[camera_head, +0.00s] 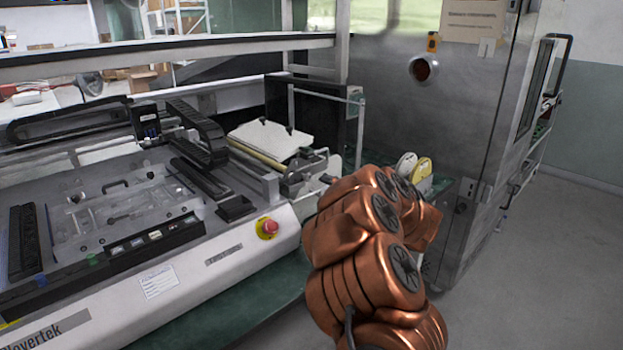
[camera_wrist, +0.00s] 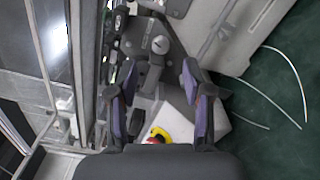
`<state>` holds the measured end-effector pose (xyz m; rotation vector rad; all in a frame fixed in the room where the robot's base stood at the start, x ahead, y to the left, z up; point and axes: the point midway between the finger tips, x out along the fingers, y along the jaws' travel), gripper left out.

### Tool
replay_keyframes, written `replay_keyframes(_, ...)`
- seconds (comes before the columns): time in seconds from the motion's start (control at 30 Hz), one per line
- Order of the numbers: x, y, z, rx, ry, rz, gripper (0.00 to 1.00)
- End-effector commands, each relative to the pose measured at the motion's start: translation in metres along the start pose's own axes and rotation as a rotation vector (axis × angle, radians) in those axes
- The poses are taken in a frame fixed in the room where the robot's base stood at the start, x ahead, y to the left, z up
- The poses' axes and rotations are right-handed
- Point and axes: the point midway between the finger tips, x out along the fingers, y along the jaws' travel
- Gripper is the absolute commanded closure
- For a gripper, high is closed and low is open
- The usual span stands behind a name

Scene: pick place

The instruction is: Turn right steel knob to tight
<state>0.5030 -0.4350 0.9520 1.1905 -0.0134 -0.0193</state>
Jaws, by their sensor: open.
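A round grey metal knob (camera_wrist: 161,44) shows near the top middle of the wrist view, on a dark mechanism at the machine's edge. I cannot tell for sure that it is the right steel knob. My gripper (camera_wrist: 158,67) is open, its two dark fingers with purple inner pads spread apart. The knob appears just beyond the fingertips, roughly between them, and nothing is seen held. In the head view my copper-coloured arm covers the gripper and the machine's right end, so I cannot pick out the knob there.
A large steel cabinet (camera_head: 450,90) stands behind. Two small reels (camera_head: 424,167) are beside my arm. Grey floor (camera_head: 550,280) is clear at right.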

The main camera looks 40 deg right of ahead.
Motion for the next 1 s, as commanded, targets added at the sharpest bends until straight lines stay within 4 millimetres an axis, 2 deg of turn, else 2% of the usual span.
replay_keyframes(0.17,0.016,0.000,-0.001,0.001,0.004,0.004,0.50)
replay_keyframes(0.53,0.066,0.001,-0.001,0.000,0.004,0.005,0.50)
replay_keyframes(0.7,0.074,-0.001,0.000,0.001,0.000,0.000,0.50)
replay_keyframes(1.0,0.076,-0.001,0.000,0.001,0.000,0.000,0.52)
